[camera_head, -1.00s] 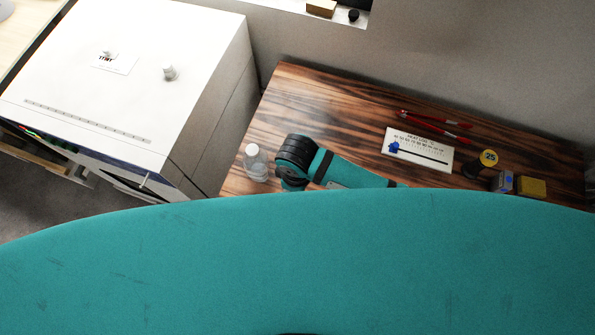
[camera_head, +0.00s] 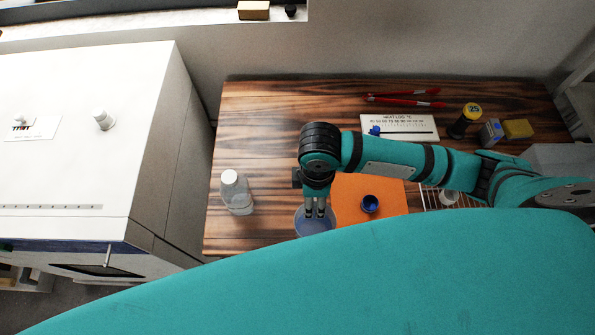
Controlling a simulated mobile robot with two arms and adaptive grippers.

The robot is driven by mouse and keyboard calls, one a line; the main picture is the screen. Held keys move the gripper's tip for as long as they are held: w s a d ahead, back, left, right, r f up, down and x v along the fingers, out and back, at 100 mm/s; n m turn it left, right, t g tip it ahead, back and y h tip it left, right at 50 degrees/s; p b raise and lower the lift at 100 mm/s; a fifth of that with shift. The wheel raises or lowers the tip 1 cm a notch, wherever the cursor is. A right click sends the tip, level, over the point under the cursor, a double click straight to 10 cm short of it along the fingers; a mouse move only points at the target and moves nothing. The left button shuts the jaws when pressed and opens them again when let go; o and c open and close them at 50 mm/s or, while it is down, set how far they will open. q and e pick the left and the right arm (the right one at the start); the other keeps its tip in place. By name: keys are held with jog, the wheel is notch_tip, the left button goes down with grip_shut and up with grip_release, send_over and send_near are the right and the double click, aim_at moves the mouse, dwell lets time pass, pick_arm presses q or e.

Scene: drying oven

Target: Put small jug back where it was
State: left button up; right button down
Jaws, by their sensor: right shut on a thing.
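My right gripper (camera_head: 315,210) points down over the wooden bench and is shut on a pale blue-grey round vessel (camera_head: 302,226), which looks like the small jug. The gripper covers part of its rim, and my own teal body hides its lower edge. I cannot tell whether it touches the bench. It is just left of an orange mat (camera_head: 350,187). A small dark blue cup (camera_head: 370,203) stands on the mat. My left gripper is not in view.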

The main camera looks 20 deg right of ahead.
jog(key=w+f+p, duration=0.1)
jog(key=w, duration=0.3)
jog(key=w+f, duration=0.1)
jog(key=w, duration=0.4)
jog(key=w+d+f+p, duration=0.1)
jog(key=w, duration=0.3)
jog(key=shift+w+f+p, duration=0.2)
jog(key=shift+f+p, duration=0.15)
jog(key=shift+f, duration=0.5)
jog(key=c, duration=0.5)
grip_release()
jog(key=shift+f, duration=0.15)
jog(key=shift+s, duration=0.1)
notch_tip(320, 180, up, 12)
jog(key=b, duration=0.1)
